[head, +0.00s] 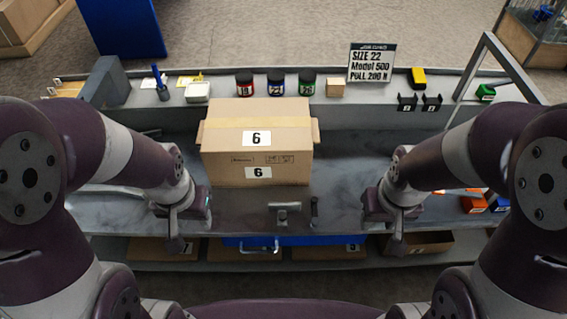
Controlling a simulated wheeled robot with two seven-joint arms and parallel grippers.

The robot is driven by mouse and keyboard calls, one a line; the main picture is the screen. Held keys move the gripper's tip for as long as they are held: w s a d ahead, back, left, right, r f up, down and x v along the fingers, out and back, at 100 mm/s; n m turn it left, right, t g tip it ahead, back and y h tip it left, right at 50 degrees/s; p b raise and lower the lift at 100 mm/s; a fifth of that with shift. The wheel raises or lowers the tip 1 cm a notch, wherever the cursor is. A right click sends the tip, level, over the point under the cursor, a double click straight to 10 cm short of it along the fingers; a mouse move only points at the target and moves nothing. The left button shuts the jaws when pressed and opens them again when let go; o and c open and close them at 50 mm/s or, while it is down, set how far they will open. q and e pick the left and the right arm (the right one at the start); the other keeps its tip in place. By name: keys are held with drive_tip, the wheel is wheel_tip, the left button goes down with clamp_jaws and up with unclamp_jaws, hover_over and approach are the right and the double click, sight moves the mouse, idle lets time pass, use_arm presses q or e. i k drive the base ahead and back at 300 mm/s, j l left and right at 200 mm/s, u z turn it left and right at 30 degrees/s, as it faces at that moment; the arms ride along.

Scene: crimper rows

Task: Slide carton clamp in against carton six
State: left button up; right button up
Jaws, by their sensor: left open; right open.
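Carton six (257,143) is a brown cardboard box with white "6" labels on its top and front, standing in the middle of the bench. The carton clamp appears to be the small grey metal T-shaped piece (286,207) in front of the carton, with a dark upright part (314,210) to its right. A gap shows between the clamp and the carton's front. My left gripper (176,238) is open and empty, left of the clamp and low at the bench's front edge. My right gripper (397,238) is open and empty, right of the clamp.
Jars in red, blue and green (276,84) stand on the back ledge, with a small wooden block (335,87) and a sign (371,63). Orange and blue boxes (473,202) lie at the right. Bins (330,250) and a blue drawer sit below the front edge.

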sight(282, 208)
drive_tip(key=j+z, duration=0.15)
drive_tip(key=j, duration=0.55)
drive_tip(key=z, duration=1.45)
drive_tip(key=i+j, duration=0.05)
